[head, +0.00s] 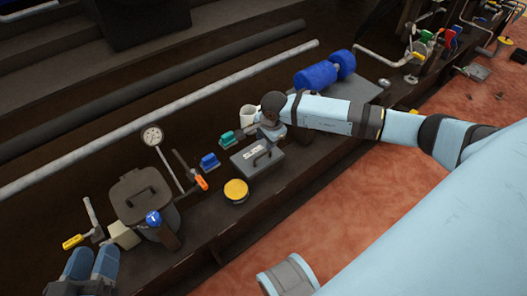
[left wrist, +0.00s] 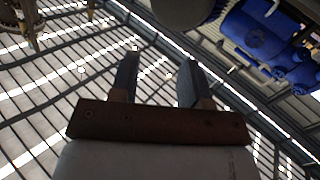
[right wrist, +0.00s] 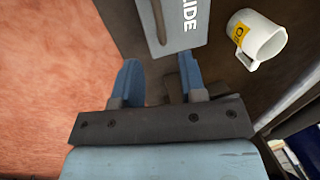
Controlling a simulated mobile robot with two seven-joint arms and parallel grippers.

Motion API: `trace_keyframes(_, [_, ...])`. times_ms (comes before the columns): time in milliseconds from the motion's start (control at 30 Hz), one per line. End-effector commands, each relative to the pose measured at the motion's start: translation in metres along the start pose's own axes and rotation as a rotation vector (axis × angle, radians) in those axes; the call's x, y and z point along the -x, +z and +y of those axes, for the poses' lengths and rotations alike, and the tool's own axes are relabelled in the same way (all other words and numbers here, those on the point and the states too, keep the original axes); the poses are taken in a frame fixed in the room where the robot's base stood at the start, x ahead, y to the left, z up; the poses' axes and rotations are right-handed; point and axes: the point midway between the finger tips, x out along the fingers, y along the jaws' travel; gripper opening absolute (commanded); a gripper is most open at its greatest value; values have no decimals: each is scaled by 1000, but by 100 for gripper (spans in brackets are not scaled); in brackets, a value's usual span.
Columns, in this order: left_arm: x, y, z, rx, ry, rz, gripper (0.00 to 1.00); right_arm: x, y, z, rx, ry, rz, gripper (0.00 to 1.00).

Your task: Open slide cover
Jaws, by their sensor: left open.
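The slide cover (head: 250,165) is a grey flat panel with a dark bar handle (head: 262,156), set on the dark bench in the middle of the head view. In the right wrist view, the cover (right wrist: 183,32) shows at the top with white letters "LIDE" and part of its handle (right wrist: 158,20). My right gripper (right wrist: 160,75) is open and empty, its fingertips close to the cover's edge; in the head view its fingers are largely hidden by its wrist. My left gripper (head: 92,262) is open and empty at the lower left, far from the cover.
A white mug (head: 249,115) stands right beside my right wrist. A green block (head: 227,139), a blue block (head: 209,161) and a yellow-topped jar (head: 236,190) are near the cover. A lidded bin (head: 143,196) and a gauge (head: 152,136) stand left. A blue dumbbell-shaped part (head: 325,70) lies behind.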

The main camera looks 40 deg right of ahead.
Motion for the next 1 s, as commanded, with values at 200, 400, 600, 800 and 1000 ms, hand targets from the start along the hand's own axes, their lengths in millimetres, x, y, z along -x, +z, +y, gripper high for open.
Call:
trace_keyframes(200, [-4,16,-8,-49,6,-21,43,-51,1,1,-3,1,-2,38])
trace_keyframes(400, [-7,12,-13,-117,5,16,43,-75,1,0,-2,0,-3,38])
trace_keyframes(600, [-8,9,-14,-139,5,30,43,-81,1,0,-2,0,-2,38])
trace_keyframes(800, [-8,8,-14,-140,5,32,43,-81,1,0,-2,-1,-2,38])
trace_keyframes(1000, [-8,8,-14,-140,5,32,43,-81,1,0,-2,-1,-2,0])
